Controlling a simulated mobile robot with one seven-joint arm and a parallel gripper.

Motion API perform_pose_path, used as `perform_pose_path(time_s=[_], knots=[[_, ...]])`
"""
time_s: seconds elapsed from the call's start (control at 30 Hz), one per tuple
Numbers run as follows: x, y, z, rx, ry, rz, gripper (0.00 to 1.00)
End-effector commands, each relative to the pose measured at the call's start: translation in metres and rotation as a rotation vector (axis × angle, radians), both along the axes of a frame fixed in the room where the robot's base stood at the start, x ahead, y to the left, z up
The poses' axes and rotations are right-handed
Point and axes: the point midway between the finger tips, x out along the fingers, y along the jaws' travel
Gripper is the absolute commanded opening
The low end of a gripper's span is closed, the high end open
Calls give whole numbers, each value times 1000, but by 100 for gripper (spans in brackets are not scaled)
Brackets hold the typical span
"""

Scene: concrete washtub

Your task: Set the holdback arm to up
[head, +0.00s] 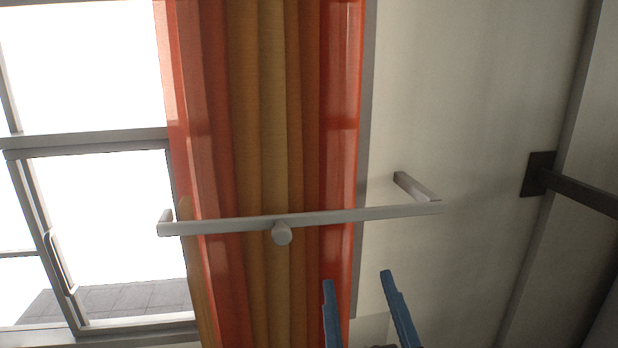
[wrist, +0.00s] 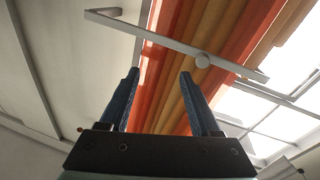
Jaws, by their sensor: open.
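The holdback arm (head: 345,215) is a long grey bar that lies nearly level across the orange and red curtain (head: 270,120). A short round knob (head: 282,233) sticks out near its middle. Its left end bends back by the window side, and its right end meets a short bracket (head: 413,187) at the wall. The bar also shows in the wrist view (wrist: 165,40), slanting above the fingers. My gripper (head: 357,277) is open and empty, with blue fingers pointing up, below the right half of the bar and apart from it in the head view. It also shows in the wrist view (wrist: 159,73).
A bright window (head: 95,235) with a grey frame is at the left, behind the curtain's edge. Bare pale wall (head: 470,120) lies right of the curtain. A dark bracket with a rail (head: 540,175) stands out at the far right.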

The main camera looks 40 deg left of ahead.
Motion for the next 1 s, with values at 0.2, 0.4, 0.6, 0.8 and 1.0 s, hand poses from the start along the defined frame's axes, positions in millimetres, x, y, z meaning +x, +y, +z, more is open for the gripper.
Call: perform_pose_path(time_s=[0.2,0.4,0.6,0.8,1.0], knots=[[-32,33,7,-35,82,174,64],[-40,44,3,-40,95,224,64],[-25,66,6,-41,94,227,64],[1,98,6,-41,95,225,64],[22,125,5,-42,94,223,64]])
